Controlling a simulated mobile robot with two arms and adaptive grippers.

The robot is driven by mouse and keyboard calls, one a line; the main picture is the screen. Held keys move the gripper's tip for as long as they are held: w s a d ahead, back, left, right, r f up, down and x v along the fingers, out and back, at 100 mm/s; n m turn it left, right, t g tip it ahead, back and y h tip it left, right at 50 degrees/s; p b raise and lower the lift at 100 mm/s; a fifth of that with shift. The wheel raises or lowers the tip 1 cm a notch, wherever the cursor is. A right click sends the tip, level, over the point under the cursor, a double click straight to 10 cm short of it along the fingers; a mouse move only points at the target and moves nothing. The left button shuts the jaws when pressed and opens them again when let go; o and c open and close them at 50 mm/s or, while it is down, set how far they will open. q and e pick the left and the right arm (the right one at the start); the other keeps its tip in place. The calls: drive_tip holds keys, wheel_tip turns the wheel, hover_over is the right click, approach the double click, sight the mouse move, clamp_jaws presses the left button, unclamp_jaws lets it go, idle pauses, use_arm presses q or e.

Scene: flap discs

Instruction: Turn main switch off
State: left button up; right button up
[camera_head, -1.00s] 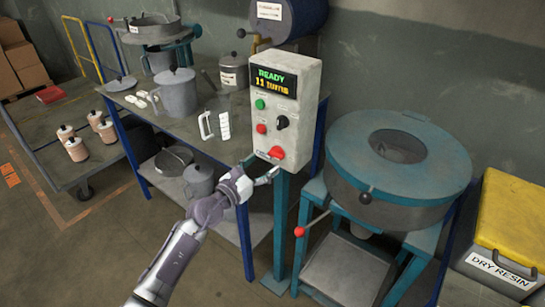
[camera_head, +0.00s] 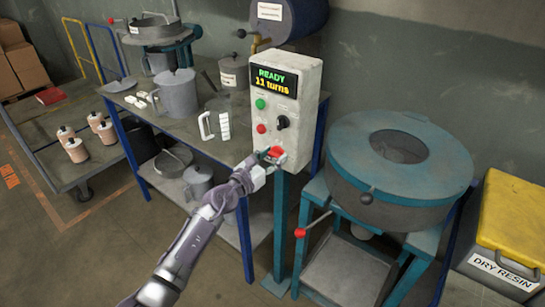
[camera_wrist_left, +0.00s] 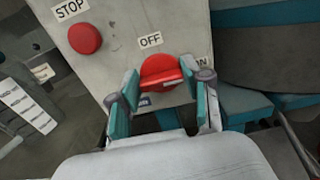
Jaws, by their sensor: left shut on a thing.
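The main switch (camera_head: 277,151) is a red rotary knob low on the front of the pale control box (camera_head: 311,88). In the left wrist view the red knob (camera_wrist_left: 160,70) sits just below an OFF label, with another label partly hidden at its right. My left gripper (camera_head: 266,160) is at the knob, with one teal-padded finger on each side, shut on it. The fingers cover the knob's lower sides. The display (camera_head: 274,82) reads READY and 11 turns. My right gripper is not in view.
Above the switch are a red STOP button (camera_wrist_left: 85,38), a black knob (camera_head: 282,122) and a green button (camera_head: 260,104). A teal drum machine (camera_head: 430,165) stands close at right. A bench (camera_head: 150,115) with pots and a jug is at left.

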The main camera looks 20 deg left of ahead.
use_arm(q)
drive_tip(key=shift+c, duration=0.6)
drive_tip(key=n+p, duration=0.2)
drive_tip(key=shift+r+n, duration=0.1)
drive_tip(key=shift+n, duration=0.3)
drive_tip(key=n+p, duration=0.2)
drive_tip(key=n, duration=0.2)
drive_tip(key=shift+a+n, duration=0.15)
drive_tip(key=shift+n, duration=0.15)
drive_tip(key=n+p, duration=0.2)
drive_tip(key=n, duration=0.3)
drive_tip(key=shift+f, duration=0.2)
drive_tip(key=n+p, duration=0.1)
drive_tip(key=n, duration=0.4)
drive_tip(key=shift+f+p, duration=0.15)
drive_tip(key=shift+p, duration=0.2)
drive_tip(key=shift+n, duration=0.4)
